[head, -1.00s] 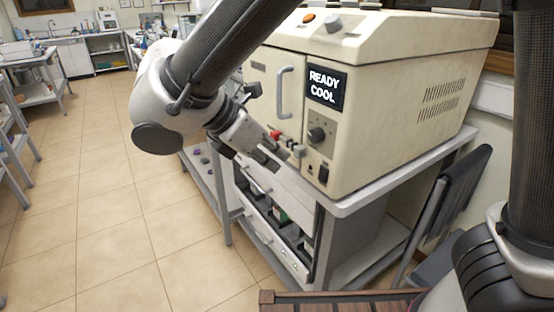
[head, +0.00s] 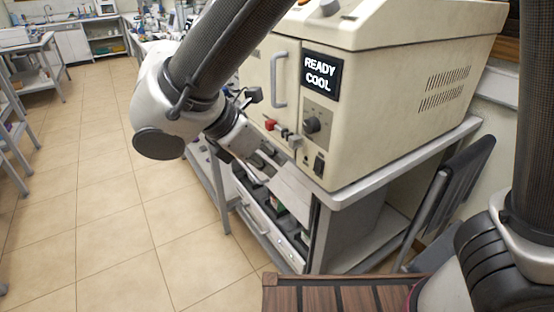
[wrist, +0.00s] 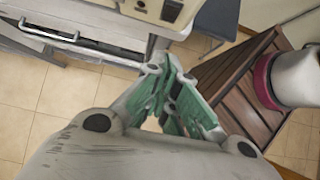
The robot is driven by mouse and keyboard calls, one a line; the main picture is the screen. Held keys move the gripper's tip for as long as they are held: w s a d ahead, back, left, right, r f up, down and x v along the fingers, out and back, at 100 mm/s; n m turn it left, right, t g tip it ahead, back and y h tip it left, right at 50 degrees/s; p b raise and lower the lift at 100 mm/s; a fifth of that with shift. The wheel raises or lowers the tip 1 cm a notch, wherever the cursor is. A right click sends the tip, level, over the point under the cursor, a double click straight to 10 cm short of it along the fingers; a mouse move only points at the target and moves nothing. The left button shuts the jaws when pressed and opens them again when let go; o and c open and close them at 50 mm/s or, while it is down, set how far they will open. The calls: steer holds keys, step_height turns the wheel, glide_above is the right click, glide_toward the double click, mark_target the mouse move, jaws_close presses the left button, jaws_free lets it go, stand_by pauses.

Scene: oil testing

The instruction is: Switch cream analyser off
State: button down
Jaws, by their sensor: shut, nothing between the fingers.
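The cream analyser (head: 400,100) is a cream box on a bench, with a display reading READY COOL (head: 321,75). Below the display are a black knob (head: 312,124) and a black rocker switch (head: 319,165). The switch also shows at the top edge of the wrist view (wrist: 172,10). My gripper (head: 266,168) is in front of the analyser's lower front, left of the switch and apart from it. In the wrist view my gripper (wrist: 172,72) has its green-padded fingers shut and empty. The switch's position is too small to read.
A red button (head: 270,125) and small fittings stick out at the analyser's lower front. A vertical door handle (head: 279,79) is left of the display. Drawers (head: 262,232) sit under the bench top (head: 345,195). A dark chair (head: 455,190) stands at right. The tiled floor at left is clear.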

mark_target(317, 166)
steer(key=w+d+f, duration=0.4)
steer(key=d+f, duration=0.2)
steer(key=d, duration=0.1)
steer(key=shift+w+f, duration=0.2)
steer(key=shift+w, duration=0.2)
steer(key=shift+d, duration=0.1)
steer(key=shift+w+d+f+h, duration=0.15)
steer(key=shift+h, duration=0.15)
